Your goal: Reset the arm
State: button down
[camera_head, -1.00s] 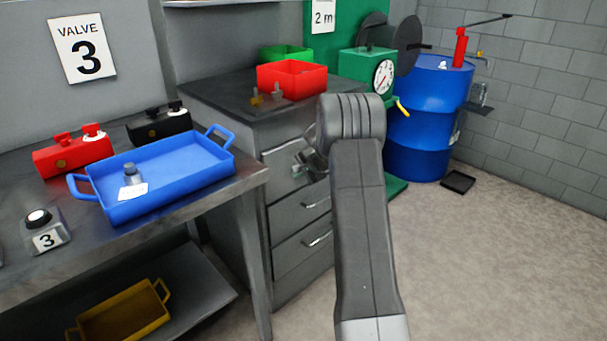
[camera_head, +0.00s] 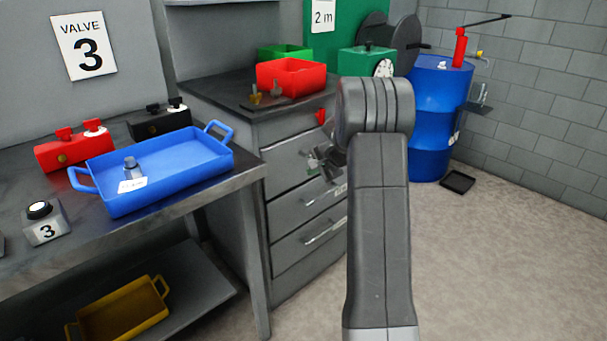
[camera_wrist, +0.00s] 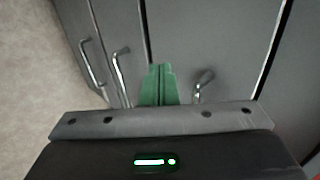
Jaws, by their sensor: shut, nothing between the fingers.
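My gripper (camera_head: 322,162) is at the end of my raised arm, in front of the drawer cabinet (camera_head: 290,205), partly hidden by my wrist. In the wrist view its green fingers (camera_wrist: 159,72) are together with nothing between them. Drawer fronts with metal handles (camera_wrist: 121,75) fill the background there. No object is held.
A blue tray (camera_head: 213,178) with a small metal part (camera_head: 130,168) stands on the workbench (camera_head: 215,195) at left. A red bin (camera_head: 315,80) and a green bin (camera_head: 285,50) sit on the cabinet. A blue drum (camera_head: 440,100) stands behind.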

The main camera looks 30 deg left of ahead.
jog(key=v, duration=0.5)
jog(key=shift+d, duration=0.1)
jog(key=shift+f, duration=0.15)
send_near(292, 175)
notch_tip(292, 175, down, 3)
jog(key=shift+w+a+f, duration=0.1)
jog(key=shift+w+a, duration=0.15)
jog(key=shift+a, duration=0.4)
jog(key=shift+w+a+f, duration=0.1)
jog(key=shift+w+a, duration=0.15)
jog(key=shift+a, duration=0.4)
jog(key=shift+w+a, duration=0.25)
jog(key=shift+a, duration=0.4)
jog(key=shift+d, duration=0.1)
